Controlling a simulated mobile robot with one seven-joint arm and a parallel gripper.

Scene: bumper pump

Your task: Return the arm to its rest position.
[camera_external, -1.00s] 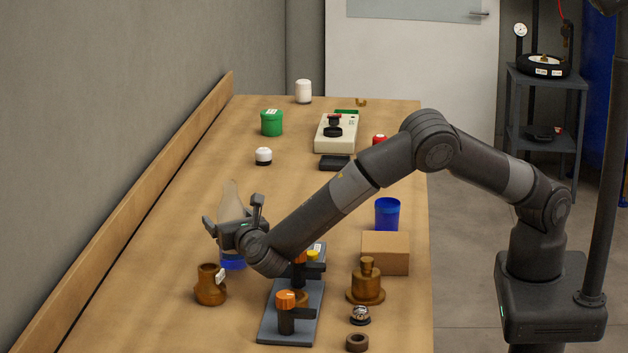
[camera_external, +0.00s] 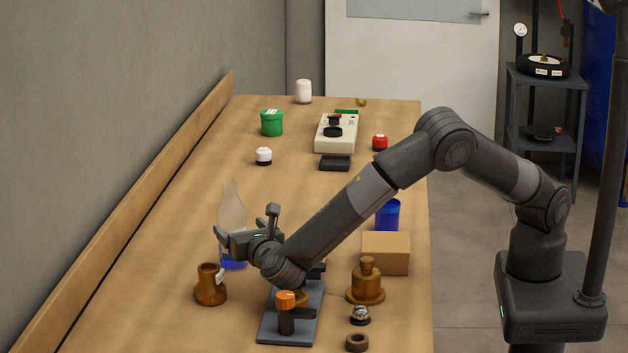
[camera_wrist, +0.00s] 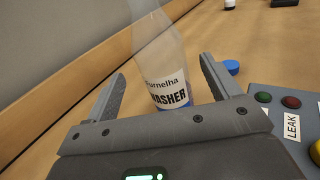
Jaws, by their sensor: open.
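My gripper (camera_external: 246,227) is open and empty over the left part of the workbench (camera_external: 180,215). A clear washer bottle (camera_external: 232,208) with blue liquid at its bottom stands upright just beyond it. In the wrist view the bottle (camera_wrist: 168,60) shows in the gap between my open fingers (camera_wrist: 163,75), with clear room on both sides; its base is partly hidden by the gripper. My arm reaches across the bench, bent at a raised elbow at the right.
A green tub (camera_external: 271,123) stands farther back.

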